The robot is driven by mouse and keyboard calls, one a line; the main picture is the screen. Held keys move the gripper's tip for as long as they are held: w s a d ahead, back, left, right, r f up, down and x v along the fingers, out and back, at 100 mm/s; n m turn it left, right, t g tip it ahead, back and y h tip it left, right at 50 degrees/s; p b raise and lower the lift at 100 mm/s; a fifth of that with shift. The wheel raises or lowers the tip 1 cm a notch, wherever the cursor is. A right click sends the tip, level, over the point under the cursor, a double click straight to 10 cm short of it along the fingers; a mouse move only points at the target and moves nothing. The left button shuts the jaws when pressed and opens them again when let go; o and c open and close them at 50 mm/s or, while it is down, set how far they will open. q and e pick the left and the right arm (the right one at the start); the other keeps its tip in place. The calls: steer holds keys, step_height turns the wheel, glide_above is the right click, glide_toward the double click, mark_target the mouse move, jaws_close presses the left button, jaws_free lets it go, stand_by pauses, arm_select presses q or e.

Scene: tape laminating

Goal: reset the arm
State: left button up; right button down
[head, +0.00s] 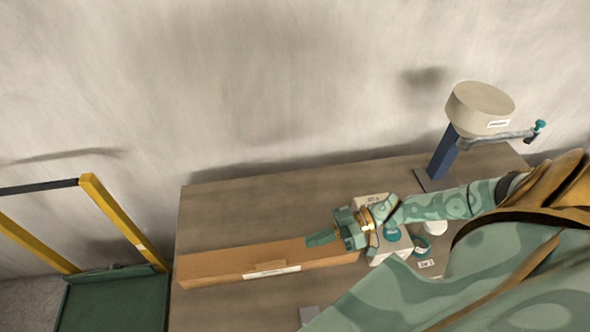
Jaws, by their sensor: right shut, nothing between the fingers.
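My right arm reaches in from the right over the table. My right gripper (322,238) is shut and empty, its fingers pointing left just over the far right part of a long brown box (230,264). I cannot tell whether the fingertips touch the box. The box lies along the front left of the table and has a white label on its near side. My left gripper is out of view.
The wooden table (270,205) is bare behind the box. Under and beside my right wrist are a white box (372,200), a teal roll (421,246) and a white round item (435,227). A beige drum (478,108) on a blue post stands back right. A green cart (113,300) with yellow rails stands left.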

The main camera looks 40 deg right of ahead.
steer(key=shift+s+d+r, duration=0.25)
steer(key=shift+s+d, duration=0.05)
steer(key=shift+d, duration=0.15)
